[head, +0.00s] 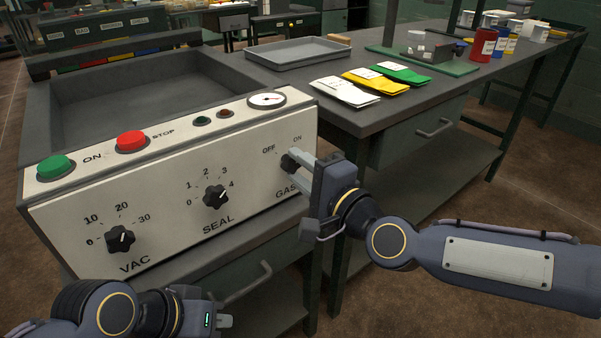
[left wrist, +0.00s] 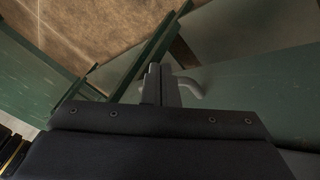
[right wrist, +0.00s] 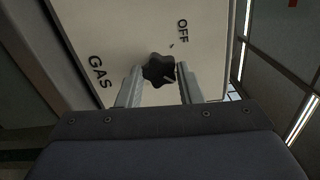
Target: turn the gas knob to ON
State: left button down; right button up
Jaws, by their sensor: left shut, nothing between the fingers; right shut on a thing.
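The black gas knob (head: 289,162) is on the right end of the cream control panel's front, above the GAS label, with OFF and ON printed above it. My right gripper (head: 298,166) is at the knob, its fingers partly covering it. In the right wrist view the lobed knob (right wrist: 157,68) sits between the two fingers (right wrist: 159,76), one on each side. ON is not visible in that view, and I cannot tell the knob's setting. My left gripper (head: 224,321) is shut and empty, low in front of the panel; its closed fingers show in the left wrist view (left wrist: 160,75).
The panel also carries a VAC knob (head: 121,238), a SEAL knob (head: 215,196), a green button (head: 56,167), a red button (head: 132,141) and a gauge (head: 267,100). A bench to the right holds a grey tray (head: 298,54) and several coloured packets (head: 375,81). A drawer handle (head: 248,283) is near my left gripper.

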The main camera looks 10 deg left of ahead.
jog(key=shift+m, duration=0.5)
jog(key=o, duration=1)
jog(key=p+v, duration=0.1)
jog(key=v, duration=0.6)
jog(key=shift+s+d+p, duration=0.25)
jog(key=shift+d+p, duration=0.05)
jog(key=shift+d, duration=0.05)
jog(key=shift+f, duration=0.1)
